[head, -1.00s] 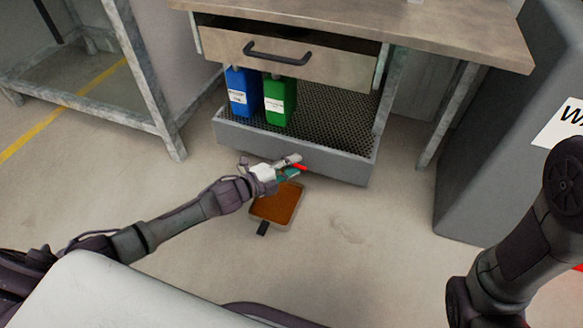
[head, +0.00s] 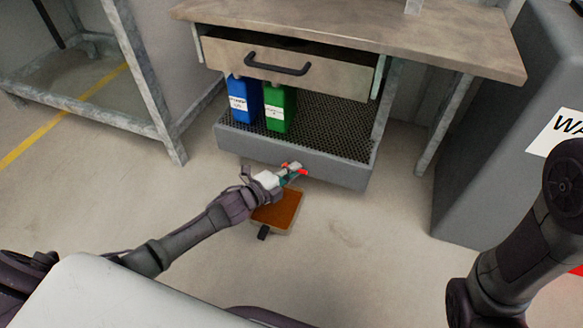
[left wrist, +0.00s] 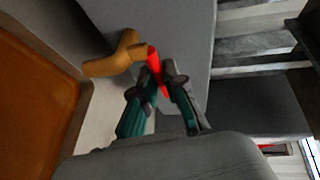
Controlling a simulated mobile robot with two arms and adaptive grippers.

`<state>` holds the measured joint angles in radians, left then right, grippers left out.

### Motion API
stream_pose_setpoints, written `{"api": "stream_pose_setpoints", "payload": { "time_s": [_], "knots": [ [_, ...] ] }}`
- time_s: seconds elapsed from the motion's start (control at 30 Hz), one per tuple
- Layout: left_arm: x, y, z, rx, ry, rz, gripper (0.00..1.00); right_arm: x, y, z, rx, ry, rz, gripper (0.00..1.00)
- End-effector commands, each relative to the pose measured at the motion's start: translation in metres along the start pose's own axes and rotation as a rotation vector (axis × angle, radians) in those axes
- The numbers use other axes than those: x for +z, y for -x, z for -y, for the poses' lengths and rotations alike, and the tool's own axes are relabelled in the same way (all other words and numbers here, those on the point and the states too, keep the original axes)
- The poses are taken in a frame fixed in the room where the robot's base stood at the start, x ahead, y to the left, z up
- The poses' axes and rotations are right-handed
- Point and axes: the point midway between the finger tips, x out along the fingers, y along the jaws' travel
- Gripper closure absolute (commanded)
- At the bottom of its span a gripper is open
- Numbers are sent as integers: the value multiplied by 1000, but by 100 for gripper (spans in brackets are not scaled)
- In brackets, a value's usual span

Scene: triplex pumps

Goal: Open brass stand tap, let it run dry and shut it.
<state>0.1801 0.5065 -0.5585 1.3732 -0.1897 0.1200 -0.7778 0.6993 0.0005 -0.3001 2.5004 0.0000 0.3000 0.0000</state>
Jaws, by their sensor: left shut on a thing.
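The brass stand tap (left wrist: 112,60) shows in the left wrist view, fixed to the grey sump wall, its spout bent towards the tray side. Its red lever (left wrist: 154,70) lies between the fingertips of my left gripper (left wrist: 160,82), which is shut on it. In the head view my left gripper (head: 291,173) is at the front of the grey sump (head: 320,168), with red showing on both sides of the fingers; the brass body is hidden there. I cannot make out a stream from the spout. My right gripper is not in view.
A shallow tray (head: 292,222) of orange-brown liquid sits on the floor below the tap; it also shows in the left wrist view (left wrist: 72,128). A blue can (head: 243,98) and green can (head: 279,108) stand on the grating under the drawer (head: 285,62). A grey cabinet stands right.

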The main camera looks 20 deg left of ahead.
Motion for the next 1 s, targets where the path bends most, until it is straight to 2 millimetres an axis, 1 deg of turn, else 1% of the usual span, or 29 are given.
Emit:
{"api": "stream_pose_setpoints", "payload": {
  "time_s": [0.03, 0.1, 0.43, 0.47, 0.5, 0.6, 0.87, 1.0],
  "knots": [
    [-2, 0, 2, -2, 9, 16, 100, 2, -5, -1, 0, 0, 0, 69],
    [-2, -1, 1, -3, 9, 34, 100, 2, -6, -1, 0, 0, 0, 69],
    [0, -1, -1, -2, 9, 44, 100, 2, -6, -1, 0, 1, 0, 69],
    [0, -1, -1, -2, 9, 44, 86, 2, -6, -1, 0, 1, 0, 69],
    [0, -1, -1, -2, 9, 44, 79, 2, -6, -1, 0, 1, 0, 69],
    [0, -1, -1, -2, 8, 44, 63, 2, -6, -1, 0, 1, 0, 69],
    [0, -1, 0, -3, 8, 44, 63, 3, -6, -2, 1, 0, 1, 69],
    [0, 7, -1, -2, 8, 44, 63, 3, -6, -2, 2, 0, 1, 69]
  ]
}}
